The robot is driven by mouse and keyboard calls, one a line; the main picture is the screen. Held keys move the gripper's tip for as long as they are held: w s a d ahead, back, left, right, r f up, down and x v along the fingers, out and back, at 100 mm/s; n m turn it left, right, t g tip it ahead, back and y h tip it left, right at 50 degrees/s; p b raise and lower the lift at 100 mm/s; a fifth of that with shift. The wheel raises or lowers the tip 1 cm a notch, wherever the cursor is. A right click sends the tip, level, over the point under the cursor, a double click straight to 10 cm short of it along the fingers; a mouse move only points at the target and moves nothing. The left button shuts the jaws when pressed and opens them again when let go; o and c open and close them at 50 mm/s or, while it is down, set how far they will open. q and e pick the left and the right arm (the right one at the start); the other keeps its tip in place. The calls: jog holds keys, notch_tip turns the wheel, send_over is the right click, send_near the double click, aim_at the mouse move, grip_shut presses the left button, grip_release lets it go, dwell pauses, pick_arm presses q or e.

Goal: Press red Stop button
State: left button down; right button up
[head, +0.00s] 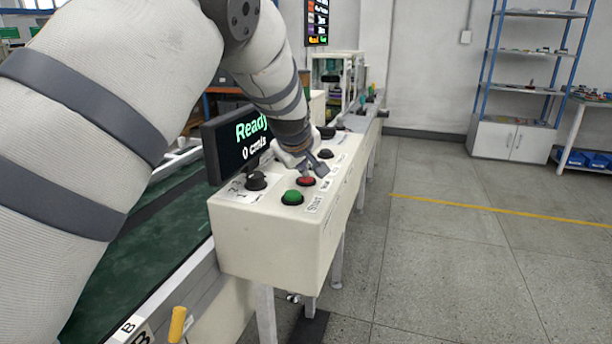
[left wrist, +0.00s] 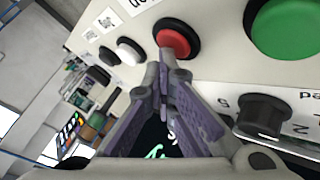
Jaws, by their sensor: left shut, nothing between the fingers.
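The red Stop button (head: 306,181) sits on the top face of a cream control box (head: 270,250), just behind the green Start button (head: 292,197). My left gripper (head: 318,166) is shut and empty, with its fingertips right by the red button. In the left wrist view the red button (left wrist: 174,42) lies just past the shut fingertips (left wrist: 162,62). I cannot tell whether they touch it. The green button (left wrist: 290,28) is to its right. My right gripper is not in view.
A screen (head: 240,140) reading "Ready, 0 cm/s" stands at the box's left, beside the arm. A black knob (head: 256,180) sits in front of it, and a black button (head: 325,154) lies farther back. A green conveyor belt (head: 150,240) runs along the left. Open floor is to the right.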

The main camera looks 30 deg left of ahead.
aim_at(302, 178)
pick_arm(q)
jog(key=shift+r, duration=0.95)
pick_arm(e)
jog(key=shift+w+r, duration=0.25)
pick_arm(q)
notch_tip(302, 178, up, 5)
jog(key=shift+p, duration=0.5)
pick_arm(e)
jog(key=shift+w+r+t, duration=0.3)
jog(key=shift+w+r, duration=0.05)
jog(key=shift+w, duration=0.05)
pick_arm(q)
jog(key=shift+f, duration=0.15)
